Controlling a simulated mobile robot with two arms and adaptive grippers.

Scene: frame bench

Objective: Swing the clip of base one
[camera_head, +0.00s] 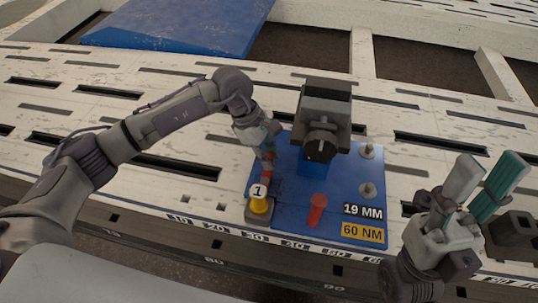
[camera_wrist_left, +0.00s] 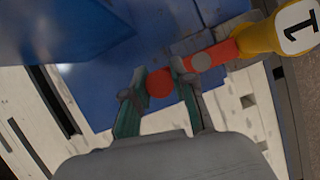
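Base one is a blue plate (camera_head: 290,210) on the bench, with a yellow post (camera_head: 259,204) labelled 1 at its front left corner. The clip is a red bar (camera_head: 266,178) running back from the post; it also shows in the left wrist view (camera_wrist_left: 223,53), with a round red knob (camera_wrist_left: 160,83) at its end. My left gripper (camera_head: 269,150) is down at the plate's left edge. In the left wrist view its fingertips (camera_wrist_left: 160,77) stand on both sides of the knob; whether they press on it is unclear. My right gripper (camera_head: 480,185) is open and empty, right of the plate.
A grey block with a black dial (camera_head: 321,141) stands at the back of the plate. A red peg (camera_head: 317,210) and two metal studs (camera_head: 367,151) are further right. A dark fixture (camera_head: 512,235) sits beside my right gripper. The slotted white bench top is mostly clear.

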